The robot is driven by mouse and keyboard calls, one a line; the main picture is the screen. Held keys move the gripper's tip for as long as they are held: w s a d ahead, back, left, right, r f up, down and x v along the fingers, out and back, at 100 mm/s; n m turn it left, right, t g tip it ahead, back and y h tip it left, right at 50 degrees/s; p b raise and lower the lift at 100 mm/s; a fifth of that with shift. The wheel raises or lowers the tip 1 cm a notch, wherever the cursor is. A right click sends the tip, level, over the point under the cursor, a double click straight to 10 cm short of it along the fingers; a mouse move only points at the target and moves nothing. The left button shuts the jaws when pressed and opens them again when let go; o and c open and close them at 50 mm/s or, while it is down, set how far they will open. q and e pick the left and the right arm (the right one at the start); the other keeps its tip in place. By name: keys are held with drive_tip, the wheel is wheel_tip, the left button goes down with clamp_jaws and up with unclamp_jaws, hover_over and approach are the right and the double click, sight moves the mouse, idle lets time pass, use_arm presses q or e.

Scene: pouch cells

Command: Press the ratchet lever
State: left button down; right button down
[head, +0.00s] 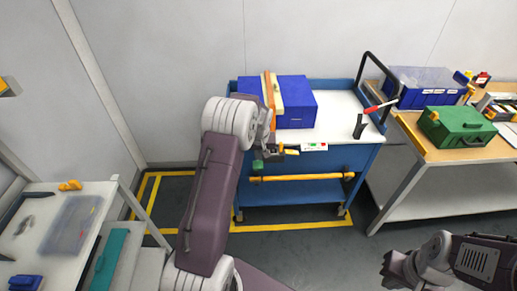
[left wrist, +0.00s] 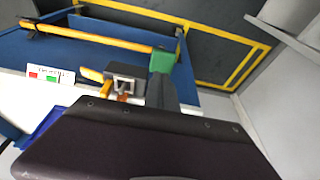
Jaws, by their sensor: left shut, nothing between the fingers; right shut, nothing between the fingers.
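A ratchet buckle (head: 290,152) sits at the front edge of the blue cart, below the orange and cream strap (head: 272,92). In the left wrist view, the grey buckle (left wrist: 124,82) has a yellow tab beside it. A green block (left wrist: 161,59) is beside the buckle, at the end of a grey part; I cannot tell whether this is the lever's grip. It also shows in the head view (head: 257,165). My left gripper (head: 268,142) is shut and empty close to the buckle; contact is unclear. My right gripper (head: 388,266) is shut and empty at lower right, away from the cart.
A blue box (head: 296,103) lies on the cart's white top. A black holder (head: 359,127) and a small red-and-green panel (head: 314,147) are to the right. A yellow bar (head: 300,178) crosses the cart's front. A side table with a green case (head: 457,126) stands at right.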

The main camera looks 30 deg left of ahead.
sight(258, 164)
use_arm(q)
drive_tip(key=shift+f, duration=1.75)
